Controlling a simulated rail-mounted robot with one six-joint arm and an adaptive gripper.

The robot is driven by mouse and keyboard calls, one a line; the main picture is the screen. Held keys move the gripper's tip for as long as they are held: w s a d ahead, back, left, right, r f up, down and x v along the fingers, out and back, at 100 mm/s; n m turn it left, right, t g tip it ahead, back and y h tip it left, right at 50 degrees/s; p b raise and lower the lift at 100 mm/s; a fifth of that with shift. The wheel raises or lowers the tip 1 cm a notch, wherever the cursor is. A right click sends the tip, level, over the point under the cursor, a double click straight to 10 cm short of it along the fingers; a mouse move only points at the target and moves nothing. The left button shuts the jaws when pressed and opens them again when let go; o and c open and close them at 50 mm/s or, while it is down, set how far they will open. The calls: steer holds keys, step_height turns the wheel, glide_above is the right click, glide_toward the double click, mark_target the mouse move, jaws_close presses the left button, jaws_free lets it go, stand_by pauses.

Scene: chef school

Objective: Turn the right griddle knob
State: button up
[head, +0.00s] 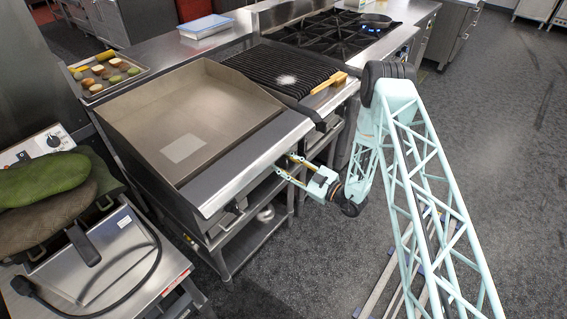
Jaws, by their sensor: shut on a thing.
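The flat steel griddle (210,105) stands in the middle of the head view, with its control front (226,198) facing me. My gripper (284,164) reaches the right end of that front from the right, its two fingers spread around a small thing there. It is shut on the right griddle knob, which is mostly hidden between the fingertips. How far the knob is turned cannot be made out. The left griddle knob (240,205) sits further left on the same front, apart from my gripper.
A black grill grate (285,68) with a wooden-handled brush (330,82) adjoins the griddle on the right. A burner range (325,32) stands behind. A tray of food (135,71) is at back left, a press appliance (95,265) at front left. Floor (500,150) is open at right.

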steer(key=shift+m, duration=0.7)
steer(key=o, duration=0.6)
steer(key=shift+c, duration=0.2)
steer(key=shift+s, duration=0.1)
steer(key=v, duration=1.2)
stand_by(0.4)
steer(key=shift+r, duration=0.1)
